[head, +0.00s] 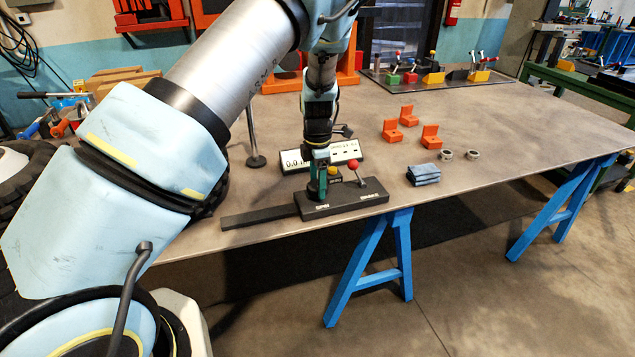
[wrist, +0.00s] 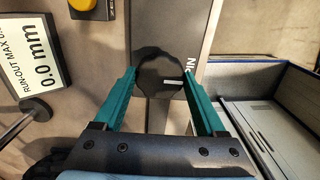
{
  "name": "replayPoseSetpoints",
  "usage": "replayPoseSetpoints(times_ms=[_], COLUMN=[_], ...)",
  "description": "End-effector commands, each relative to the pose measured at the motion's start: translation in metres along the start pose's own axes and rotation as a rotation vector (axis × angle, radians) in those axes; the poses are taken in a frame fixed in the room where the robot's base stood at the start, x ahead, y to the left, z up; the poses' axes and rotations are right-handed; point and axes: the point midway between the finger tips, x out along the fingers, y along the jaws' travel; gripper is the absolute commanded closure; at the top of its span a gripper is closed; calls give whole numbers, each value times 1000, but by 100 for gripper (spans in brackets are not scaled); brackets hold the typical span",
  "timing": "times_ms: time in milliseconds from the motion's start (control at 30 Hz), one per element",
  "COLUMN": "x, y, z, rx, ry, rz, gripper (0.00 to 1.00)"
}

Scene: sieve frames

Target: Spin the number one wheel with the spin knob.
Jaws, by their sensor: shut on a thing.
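My gripper (head: 320,172) points down over the left end of a black control base (head: 372,193) near the table's front edge. The base has a SPIN label at its left and another label at its right. In the wrist view, the green fingers of my gripper (wrist: 158,75) are shut on the dark many-sided spin knob (wrist: 160,66), one on each side. The knob has a small white mark. In the head view the fingers mostly hide the knob. I cannot make out a number one wheel in either view.
A red-balled lever (head: 354,164) and a yellow button (head: 334,171) are close to my gripper. A run-out display (head: 350,150) reading 0.0 mm stands behind. A blue block (head: 423,174), metal rings (head: 446,154) and orange brackets (head: 430,137) lie right.

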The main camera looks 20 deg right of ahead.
Motion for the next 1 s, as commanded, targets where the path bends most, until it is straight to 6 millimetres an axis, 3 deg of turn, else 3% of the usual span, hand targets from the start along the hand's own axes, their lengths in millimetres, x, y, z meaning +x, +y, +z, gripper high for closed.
replayPoseSetpoints(times_ms=[467,1000], x=[0,1], y=[0,1], z=[0,-1], rx=[100,574], ry=[0,0], rz=[0,1], gripper=[82,82])
